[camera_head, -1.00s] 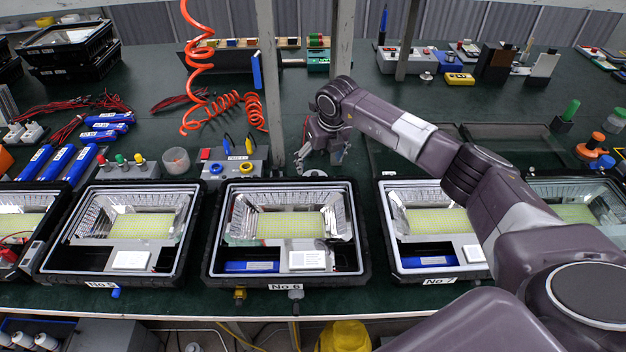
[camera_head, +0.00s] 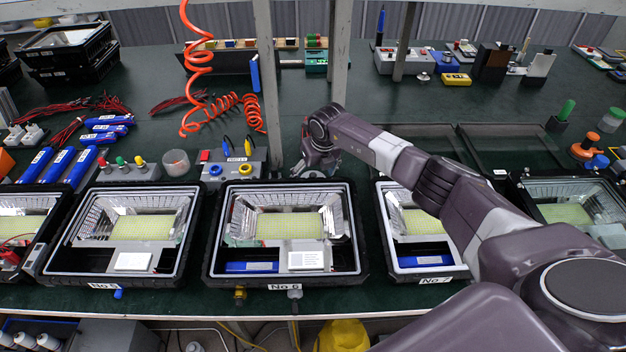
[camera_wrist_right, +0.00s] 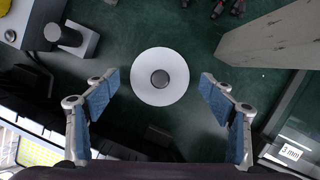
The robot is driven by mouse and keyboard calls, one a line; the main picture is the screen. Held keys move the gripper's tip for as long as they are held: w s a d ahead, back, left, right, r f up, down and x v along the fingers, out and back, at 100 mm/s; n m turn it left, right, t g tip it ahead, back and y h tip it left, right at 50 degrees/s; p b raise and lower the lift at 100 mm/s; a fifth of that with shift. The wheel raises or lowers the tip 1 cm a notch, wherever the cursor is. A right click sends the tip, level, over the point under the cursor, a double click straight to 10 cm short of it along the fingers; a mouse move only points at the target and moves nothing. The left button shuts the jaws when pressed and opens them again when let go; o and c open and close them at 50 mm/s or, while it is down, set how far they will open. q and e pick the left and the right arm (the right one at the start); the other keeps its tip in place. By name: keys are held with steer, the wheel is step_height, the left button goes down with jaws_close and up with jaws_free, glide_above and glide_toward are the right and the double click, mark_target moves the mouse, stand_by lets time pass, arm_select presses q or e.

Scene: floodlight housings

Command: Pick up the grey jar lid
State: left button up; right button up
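The jar lid (camera_wrist_right: 176,91) is a pale grey-white disc with a dark grey round knob at its centre. It lies flat on the dark green bench in the right wrist view. My right gripper (camera_wrist_right: 159,79) is open, its two blue-padded fingers on either side of the lid with gaps to its rim. In the head view my right gripper (camera_head: 317,164) points down behind housing No 6, by the grey post, and mostly hides the lid. My left gripper is in neither view.
A plier holder (camera_head: 235,165) and a clear open jar (camera_head: 176,162) stand to the left. The housing No 6 (camera_head: 285,279) is in front.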

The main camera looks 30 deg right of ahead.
steer(key=shift+s+f, duration=0.1)
steer(key=shift+s, duration=0.05)
jaws_close()
stand_by(0.5)
